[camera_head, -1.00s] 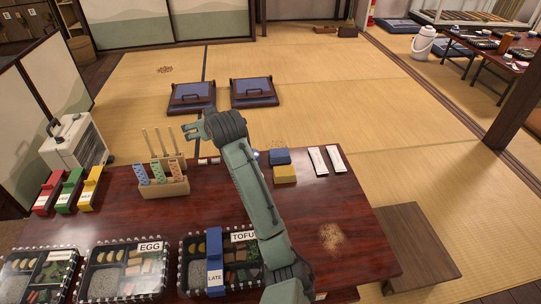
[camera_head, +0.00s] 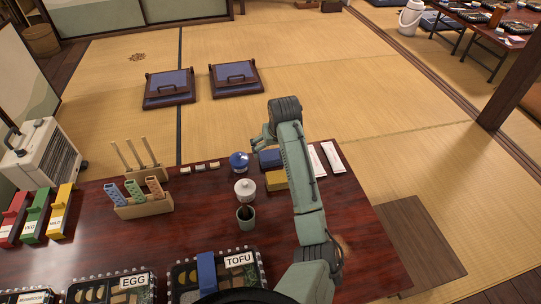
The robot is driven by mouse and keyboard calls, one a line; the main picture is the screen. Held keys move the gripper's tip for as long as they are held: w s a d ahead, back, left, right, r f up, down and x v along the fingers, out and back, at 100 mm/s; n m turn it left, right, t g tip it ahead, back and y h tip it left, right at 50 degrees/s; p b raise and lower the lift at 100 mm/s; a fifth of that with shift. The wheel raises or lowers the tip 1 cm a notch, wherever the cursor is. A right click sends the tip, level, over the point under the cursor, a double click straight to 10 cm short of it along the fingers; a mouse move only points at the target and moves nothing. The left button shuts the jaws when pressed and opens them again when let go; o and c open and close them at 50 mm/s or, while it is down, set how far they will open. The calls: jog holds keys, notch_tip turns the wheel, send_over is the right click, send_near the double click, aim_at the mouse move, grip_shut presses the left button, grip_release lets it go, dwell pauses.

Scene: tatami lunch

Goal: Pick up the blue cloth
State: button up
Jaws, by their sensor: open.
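The blue cloth (camera_head: 270,158) looks like a small folded block at the far edge of the dark red table (camera_head: 95,235). It lies just behind a similar yellow cloth (camera_head: 276,181). My gripper (camera_head: 258,145) is at the upper left of the blue cloth in the picture, its fingers pointing down and left. It is open and holds nothing. Whether its fingers touch the cloth cannot be told from this angle. My arm passes just right of both cloths and covers part of the table.
A blue round jar (camera_head: 239,162), a white lidded pot (camera_head: 245,190) and a green cup (camera_head: 246,218) stand left of the cloths. White packets (camera_head: 332,158) lie to the right. A wooden holder (camera_head: 145,207) and lunch boxes (camera_head: 215,272) occupy the left and front.

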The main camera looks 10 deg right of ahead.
aim_at(272, 156)
jog(key=b+x, duration=0.1)
jog(key=x, duration=0.7)
jog(key=shift+s, duration=0.15)
jog(key=c, duration=1.1)
